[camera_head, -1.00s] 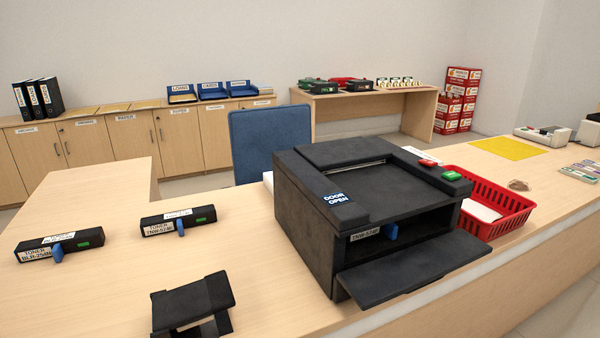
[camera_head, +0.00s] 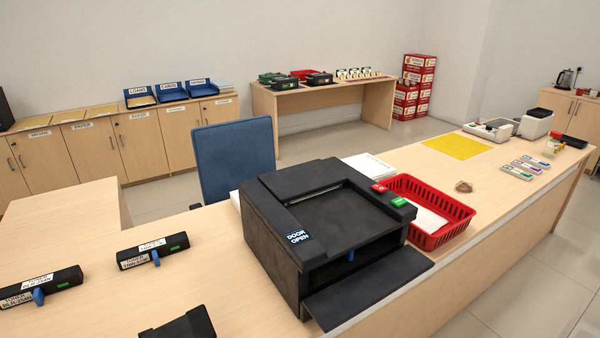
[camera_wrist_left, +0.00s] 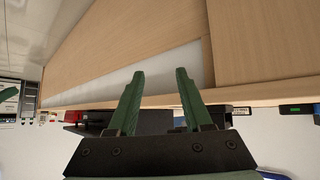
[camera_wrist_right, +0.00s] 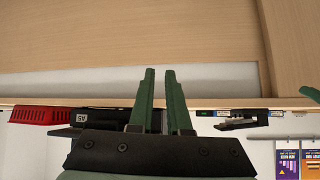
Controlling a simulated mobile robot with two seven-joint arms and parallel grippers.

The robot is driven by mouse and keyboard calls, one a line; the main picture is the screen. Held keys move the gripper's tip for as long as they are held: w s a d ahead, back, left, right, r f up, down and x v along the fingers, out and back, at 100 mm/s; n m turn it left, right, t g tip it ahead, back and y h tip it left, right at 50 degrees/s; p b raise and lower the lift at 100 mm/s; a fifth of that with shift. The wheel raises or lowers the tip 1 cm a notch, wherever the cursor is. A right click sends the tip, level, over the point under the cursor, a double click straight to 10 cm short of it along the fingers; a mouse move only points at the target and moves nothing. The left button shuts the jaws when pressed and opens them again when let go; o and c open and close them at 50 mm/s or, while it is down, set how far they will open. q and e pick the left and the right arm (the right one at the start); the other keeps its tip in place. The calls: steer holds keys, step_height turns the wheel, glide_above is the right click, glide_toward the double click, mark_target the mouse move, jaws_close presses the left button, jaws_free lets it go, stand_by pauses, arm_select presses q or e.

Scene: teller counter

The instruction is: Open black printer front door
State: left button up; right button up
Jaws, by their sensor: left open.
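The black printer (camera_head: 330,215) stands on the counter, with a blue "DOOR OPEN" label (camera_head: 298,236) on its top left edge. A black front flap (camera_head: 368,287) sticks out low and nearly level, below a dark opening (camera_head: 355,257). A green button (camera_head: 398,202) and a red one (camera_head: 379,188) are at its right. Neither gripper shows in the head view. My left gripper (camera_wrist_left: 160,72) is open and empty in the left wrist view. My right gripper (camera_wrist_right: 159,72) has a narrow gap between its fingers and nothing in it. Both are apart from the printer.
A red basket (camera_head: 458,211) stands right of the printer. Two toner cartridges (camera_head: 153,252) (camera_head: 40,287) and a black stand (camera_head: 183,326) are on the left counter. A blue chair (camera_head: 236,160) is behind. The counter's front edge runs close to the flap.

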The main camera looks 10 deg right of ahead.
steer(key=shift+o, duration=0.7)
steer(key=shift+f, duration=0.1)
arm_select(q)
steer(key=w+m+t+b, duration=0.1)
steer(key=w+t+b, duration=0.3)
steer(key=w+b, duration=0.45)
step_height(320, 180, up, 9)
steer(key=d+m+t+h+b, duration=0.35)
steer(key=t+b, duration=0.25)
steer(key=b, duration=0.9)
arm_select(e)
steer(key=n+t+h, duration=0.2)
steer(key=n+t, duration=0.8)
steer(key=n, duration=0.6)
glide_toward(373, 288)
step_height(373, 288, down, 5)
steer(key=w+d, duration=0.2)
arm_select(q)
step_height(373, 288, down, 7)
steer(key=a+n+g+y+p, duration=0.1)
steer(key=g, duration=0.1)
steer(key=shift+w+f+n, duration=0.2)
steer(key=shift+w+n, duration=0.15)
arm_select(e)
steer(key=w+r, duration=0.1)
steer(key=w, duration=0.5)
steer(key=shift+w, duration=0.4)
